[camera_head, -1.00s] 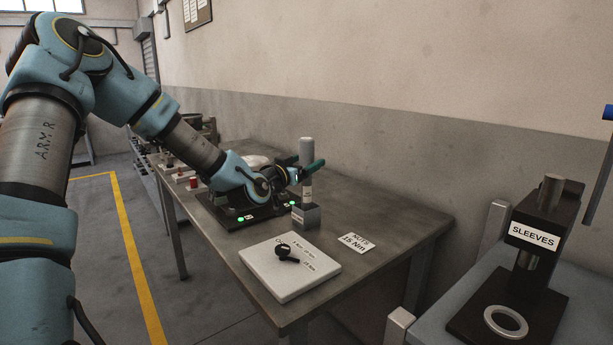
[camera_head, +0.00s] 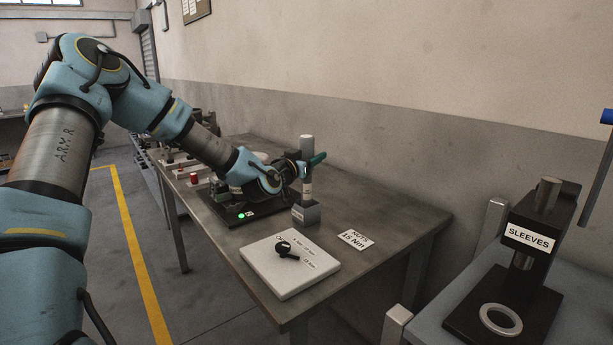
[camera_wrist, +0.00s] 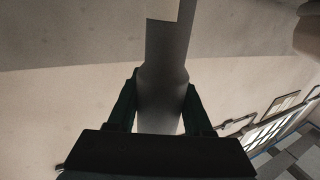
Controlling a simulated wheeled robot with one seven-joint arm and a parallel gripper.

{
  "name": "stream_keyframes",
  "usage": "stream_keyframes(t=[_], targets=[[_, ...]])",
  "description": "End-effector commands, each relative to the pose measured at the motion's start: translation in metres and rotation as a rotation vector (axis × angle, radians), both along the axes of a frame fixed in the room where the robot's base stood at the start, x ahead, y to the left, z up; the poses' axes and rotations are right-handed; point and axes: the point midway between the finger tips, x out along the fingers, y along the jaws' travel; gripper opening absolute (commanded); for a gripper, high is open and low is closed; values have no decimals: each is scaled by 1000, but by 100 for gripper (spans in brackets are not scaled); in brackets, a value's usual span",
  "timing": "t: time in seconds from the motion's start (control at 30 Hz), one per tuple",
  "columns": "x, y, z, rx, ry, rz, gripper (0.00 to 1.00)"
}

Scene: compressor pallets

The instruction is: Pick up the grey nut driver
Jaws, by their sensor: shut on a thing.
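The grey nut driver (camera_head: 307,148) stands upright in a small grey holder (camera_head: 306,213) on the table. My gripper (camera_head: 307,167) is around the driver's upper part, with one green finger showing to its right. In the wrist view the grey driver (camera_wrist: 163,90) runs between the two dark green fingers of my gripper (camera_wrist: 160,108), which are shut on it. The driver's lower end is hidden inside the holder, or close above it; I cannot tell which.
A white board (camera_head: 289,263) with a black knob lies in front of the holder. A card marked "NUTS 15 Nm" (camera_head: 356,239) lies to the right. A black plate (camera_head: 228,215) with a green light is at left. A "SLEEVES" stand (camera_head: 528,240) is at far right.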

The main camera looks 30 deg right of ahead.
Motion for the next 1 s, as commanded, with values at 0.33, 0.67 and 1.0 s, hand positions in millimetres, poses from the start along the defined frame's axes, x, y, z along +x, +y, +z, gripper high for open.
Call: stream_keyframes(t=[0.33, 0.67, 1.0], targets=[[0, 0, 0, 0, 0, 0, 0], [0, 0, 0, 0, 0, 0, 0], [0, 0, 2, -2, -2, 0, 0]])
